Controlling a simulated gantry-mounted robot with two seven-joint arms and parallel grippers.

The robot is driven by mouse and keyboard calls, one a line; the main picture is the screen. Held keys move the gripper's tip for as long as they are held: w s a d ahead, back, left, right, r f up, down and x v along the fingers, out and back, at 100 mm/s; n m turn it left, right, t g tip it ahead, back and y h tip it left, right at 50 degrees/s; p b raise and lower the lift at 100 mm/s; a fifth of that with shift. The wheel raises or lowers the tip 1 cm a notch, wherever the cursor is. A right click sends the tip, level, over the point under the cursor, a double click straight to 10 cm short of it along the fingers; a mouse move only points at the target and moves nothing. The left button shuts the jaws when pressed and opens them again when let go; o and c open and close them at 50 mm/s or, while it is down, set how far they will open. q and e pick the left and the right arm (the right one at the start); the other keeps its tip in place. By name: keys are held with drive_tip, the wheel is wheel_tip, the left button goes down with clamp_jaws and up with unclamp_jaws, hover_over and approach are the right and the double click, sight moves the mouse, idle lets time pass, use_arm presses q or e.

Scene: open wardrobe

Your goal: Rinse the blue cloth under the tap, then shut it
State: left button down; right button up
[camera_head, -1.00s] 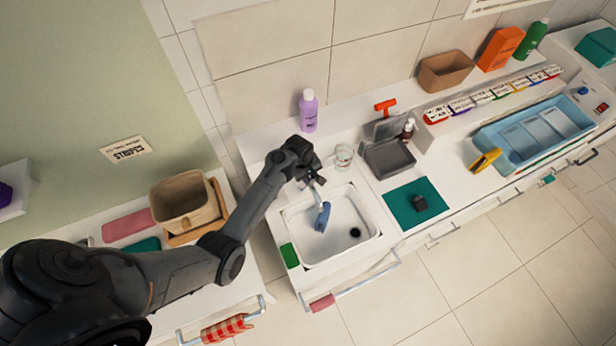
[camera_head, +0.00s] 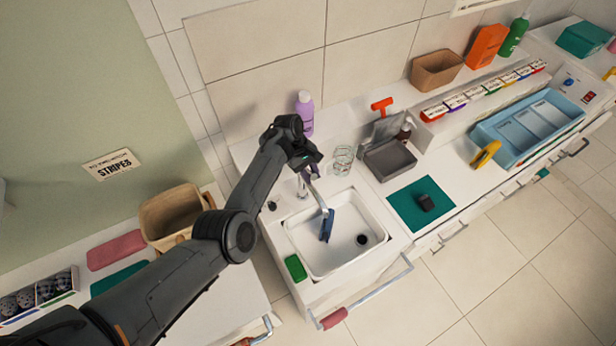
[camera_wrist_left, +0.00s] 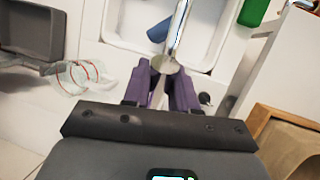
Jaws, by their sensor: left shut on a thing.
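The white sink (camera_head: 300,258) stands below my left arm. The metal tap (camera_head: 318,195) rises at its back edge, its spout reaching over the basin; it also shows in the left wrist view (camera_wrist_left: 179,28). The blue cloth (camera_head: 327,226) is in the basin under the spout end; part of it shows in the left wrist view (camera_wrist_left: 158,32). My left gripper (camera_head: 308,172) is at the tap's base, away from the cloth. In the left wrist view its purple fingers (camera_wrist_left: 162,75) are shut on the tap's top part, mostly hidden between them. I cannot make out running water.
A green sponge (camera_head: 295,267) lies on the sink's left rim. A glass jar (camera_head: 342,160) and a purple bottle (camera_head: 305,112) stand close behind the tap. A grey bin (camera_head: 388,162) and a teal mat (camera_head: 421,204) are to the right.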

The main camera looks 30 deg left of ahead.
use_arm(q)
drive_tip(key=shift+w+r, duration=0.1)
drive_tip(key=shift+r, duration=0.1)
drive_tip(key=c, duration=1)
unclamp_jaws()
drive_tip(key=shift+f, duration=0.1)
drive_tip(key=v, duration=1.1)
drive_tip(key=shift+b, duration=0.35)
